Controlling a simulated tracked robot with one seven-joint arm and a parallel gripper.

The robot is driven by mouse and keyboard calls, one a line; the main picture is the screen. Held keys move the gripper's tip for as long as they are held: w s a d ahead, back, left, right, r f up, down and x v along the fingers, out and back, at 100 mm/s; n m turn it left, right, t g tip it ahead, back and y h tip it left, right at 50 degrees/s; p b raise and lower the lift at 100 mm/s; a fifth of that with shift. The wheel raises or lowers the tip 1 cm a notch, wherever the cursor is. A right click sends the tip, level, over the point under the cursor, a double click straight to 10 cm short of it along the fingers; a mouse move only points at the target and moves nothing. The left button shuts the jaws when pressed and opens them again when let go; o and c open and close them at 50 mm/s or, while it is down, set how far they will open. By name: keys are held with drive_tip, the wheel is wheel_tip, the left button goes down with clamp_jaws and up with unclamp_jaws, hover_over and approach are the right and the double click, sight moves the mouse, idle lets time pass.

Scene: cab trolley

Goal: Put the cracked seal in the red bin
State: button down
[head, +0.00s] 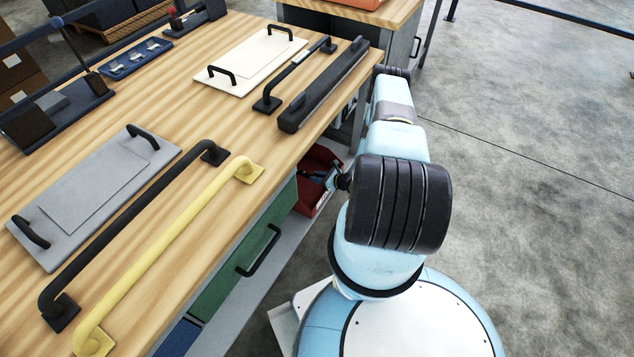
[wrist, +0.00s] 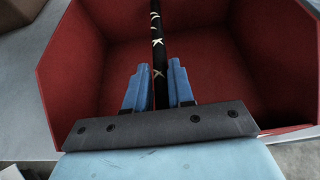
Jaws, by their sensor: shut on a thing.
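The cracked seal (wrist: 156,28) is a thin black strip with white crack marks. My gripper (wrist: 157,68) is shut on it, with a blue finger on either side, and the strip runs forward from the fingers. The red bin (wrist: 75,75) fills most of the wrist view, and the fingers and seal are over its inside. I cannot tell whether the seal touches the bin. In the head view the red bin (head: 308,203) sits under the right edge of the worktop, partly hidden by the worktop and my arm. The seal cannot be made out there.
The wooden worktop (head: 215,125) overhangs the bin. A green drawer (head: 235,265) with a black handle is left of the bin, above a grey shelf (head: 255,292). A yellow handrail (head: 165,250) and black rail (head: 130,230) lie on top. Floor on the right is clear.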

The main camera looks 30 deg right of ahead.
drive_tip(key=shift+w+d+f, duration=0.15)
drive_tip(key=shift+w+f, duration=0.1)
drive_tip(key=shift+f, duration=1.75)
drive_tip(key=shift+s+f, duration=0.15)
drive_tip(key=shift+f, duration=0.45)
drive_tip(key=c, duration=1.1)
unclamp_jaws()
drive_tip(key=shift+s, duration=0.1)
drive_tip(key=shift+o, duration=0.7)
drive_tip(key=shift+r, duration=0.25)
drive_tip(key=v, duration=1.2)
drive_tip(key=shift+r, duration=0.35)
